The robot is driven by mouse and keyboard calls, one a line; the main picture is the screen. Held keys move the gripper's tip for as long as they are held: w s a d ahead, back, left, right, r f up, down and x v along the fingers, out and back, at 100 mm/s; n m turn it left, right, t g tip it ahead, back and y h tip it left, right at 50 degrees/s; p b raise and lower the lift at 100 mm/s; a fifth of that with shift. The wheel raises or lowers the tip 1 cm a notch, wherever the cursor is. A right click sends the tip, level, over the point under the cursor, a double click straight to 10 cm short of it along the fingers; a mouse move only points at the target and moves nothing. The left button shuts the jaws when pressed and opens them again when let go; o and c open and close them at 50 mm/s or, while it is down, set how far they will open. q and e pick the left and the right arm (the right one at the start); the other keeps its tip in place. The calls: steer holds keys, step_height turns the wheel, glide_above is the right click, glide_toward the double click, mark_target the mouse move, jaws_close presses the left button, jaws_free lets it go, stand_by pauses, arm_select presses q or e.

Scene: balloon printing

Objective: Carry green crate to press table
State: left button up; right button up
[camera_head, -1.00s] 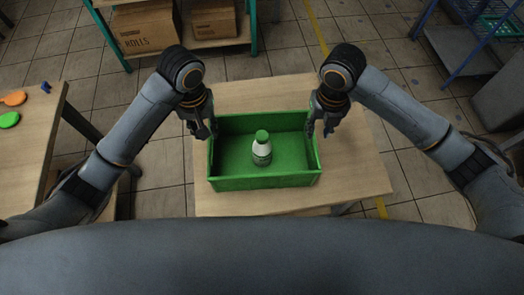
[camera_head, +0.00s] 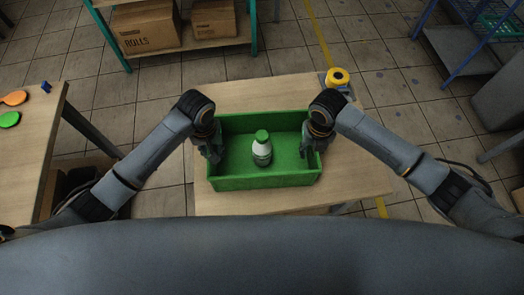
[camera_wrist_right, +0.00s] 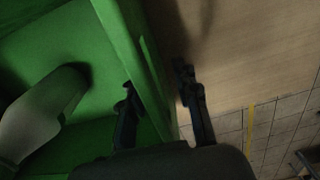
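The green crate (camera_head: 265,183) stands on a wooden table (camera_head: 350,185) in the middle of the head view, with a white bottle with a green cap (camera_head: 262,150) upright inside it. My right gripper (camera_head: 312,148) is at the crate's right wall. In the right wrist view my right gripper (camera_wrist_right: 158,95) is open, one finger inside the crate wall (camera_wrist_right: 146,60) and one outside, with a gap beside the outer finger. My left gripper (camera_head: 214,155) is at the left wall; its finger gap is not clear.
A second table (camera_head: 30,150) at the left holds an orange disc (camera_head: 14,98) and a green disc (camera_head: 9,120). A yellow round object (camera_head: 338,77) sits at the table's back right corner. A shelf with cardboard boxes (camera_head: 146,27) stands behind.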

arm_select(q)
jaws_close()
arm_select(e)
jaws_close()
arm_select(q)
steer(key=shift+r, duration=0.2)
arm_select(e)
steer(key=shift+r, duration=0.2)
